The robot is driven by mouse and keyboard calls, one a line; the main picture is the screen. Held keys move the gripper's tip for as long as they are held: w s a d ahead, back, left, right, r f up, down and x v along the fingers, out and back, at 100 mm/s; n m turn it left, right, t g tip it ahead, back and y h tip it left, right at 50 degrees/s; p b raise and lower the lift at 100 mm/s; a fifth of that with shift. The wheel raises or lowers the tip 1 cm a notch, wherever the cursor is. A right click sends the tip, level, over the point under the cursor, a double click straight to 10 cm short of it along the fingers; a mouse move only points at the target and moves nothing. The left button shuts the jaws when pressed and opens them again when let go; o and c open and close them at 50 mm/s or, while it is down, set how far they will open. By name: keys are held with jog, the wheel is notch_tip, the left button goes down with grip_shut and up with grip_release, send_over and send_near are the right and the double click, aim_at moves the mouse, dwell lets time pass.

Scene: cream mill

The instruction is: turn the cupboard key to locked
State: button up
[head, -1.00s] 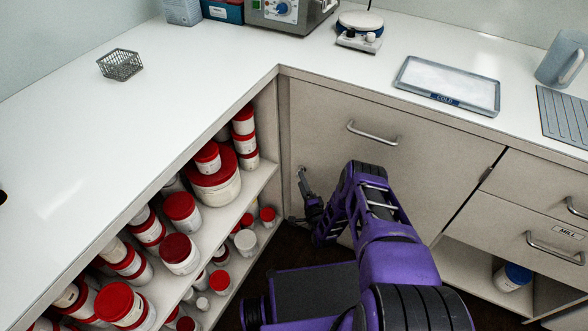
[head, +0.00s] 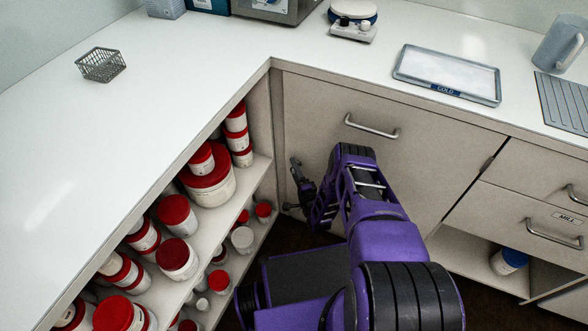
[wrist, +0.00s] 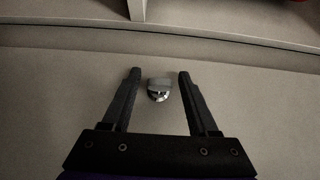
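The cupboard (head: 420,155) is a beige front with a bar handle near its top, below the counter. In the wrist view a small rounded silver piece (wrist: 158,90), apparently the key in its lock, stands out from the beige panel. My gripper (wrist: 159,76) is open, with one dark finger on each side of the silver piece and a visible gap on both sides. In the head view my gripper (head: 292,185) is low at the cupboard's left edge. The key cannot be made out there, and its turn angle is unclear.
An open shelf (head: 215,225) with several red-lidded jars stands close left of my gripper. A wire basket (head: 101,65) and a tray marked COLD (head: 447,74) lie on the white counter. A drawer labelled MILL (head: 530,225) is to the right.

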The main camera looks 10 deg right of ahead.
grip_shut()
jog(key=shift+r, duration=0.15)
jog(key=n+g+h+p, duration=0.1)
jog(key=n+g, duration=0.1)
jog(key=shift+n+g+p, duration=0.3)
jog(key=shift+g, duration=0.1)
jog(key=n+g+h, duration=0.1)
jog(key=n+g, duration=0.1)
jog(key=shift+a+g+h, duration=0.1)
jog(key=shift+g+h, duration=0.3)
jog(key=shift+a+n+g+h+b, duration=0.1)
jog(key=shift+n+g+h+b, duration=0.3)
jog(key=shift+n+g+h, duration=0.8)
jog(key=shift+n+g+h+b, duration=0.4)
jog(key=shift+n+g+h, duration=0.5)
jog(key=shift+g+h, duration=0.25)
